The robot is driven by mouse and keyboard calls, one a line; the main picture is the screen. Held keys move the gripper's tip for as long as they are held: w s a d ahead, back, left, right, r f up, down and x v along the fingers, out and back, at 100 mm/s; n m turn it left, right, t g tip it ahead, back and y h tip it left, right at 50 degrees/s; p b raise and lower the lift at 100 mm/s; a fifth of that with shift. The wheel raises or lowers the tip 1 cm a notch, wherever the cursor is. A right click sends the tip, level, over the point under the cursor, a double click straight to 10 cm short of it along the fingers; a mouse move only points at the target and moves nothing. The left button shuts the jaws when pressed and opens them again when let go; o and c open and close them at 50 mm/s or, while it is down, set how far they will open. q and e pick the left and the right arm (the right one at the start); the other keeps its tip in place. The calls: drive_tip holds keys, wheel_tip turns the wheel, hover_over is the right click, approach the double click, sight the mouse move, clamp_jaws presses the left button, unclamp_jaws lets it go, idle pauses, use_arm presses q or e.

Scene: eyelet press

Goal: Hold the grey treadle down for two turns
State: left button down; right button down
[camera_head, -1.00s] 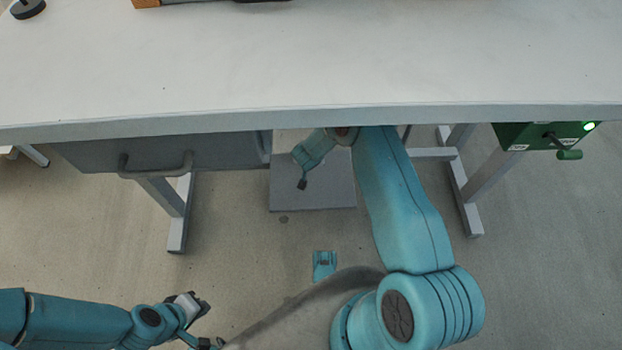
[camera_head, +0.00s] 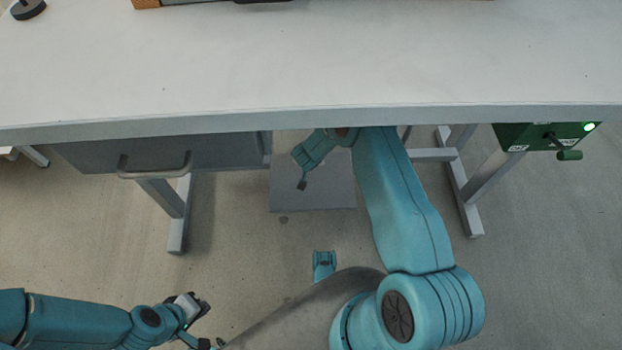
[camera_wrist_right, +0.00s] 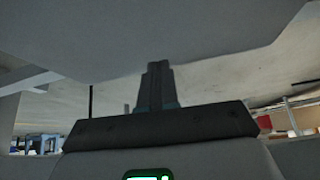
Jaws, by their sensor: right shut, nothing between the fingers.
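The grey treadle (camera_head: 332,196) is a flat plate low under the table, partly hidden by the table edge and my right arm. My right gripper (camera_head: 302,185) reaches under the table and shows over the plate's left part; the head view does not settle whether it touches. In the right wrist view my right gripper's fingers (camera_wrist_right: 157,70) are together and empty, their tips against or just in front of a broad grey surface (camera_wrist_right: 160,30). My left gripper (camera_head: 212,326) is open and empty at the lower left, well away from the treadle.
The white table (camera_head: 310,70) spans above, its front edge over my right arm. A grey drawer with a handle (camera_head: 155,165) hangs at the left. A green box (camera_head: 525,137) with a lit green lamp and a green-knobbed crank hangs at the right. Table legs (camera_head: 180,215) flank the treadle.

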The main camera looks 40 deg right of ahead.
idle(0.6)
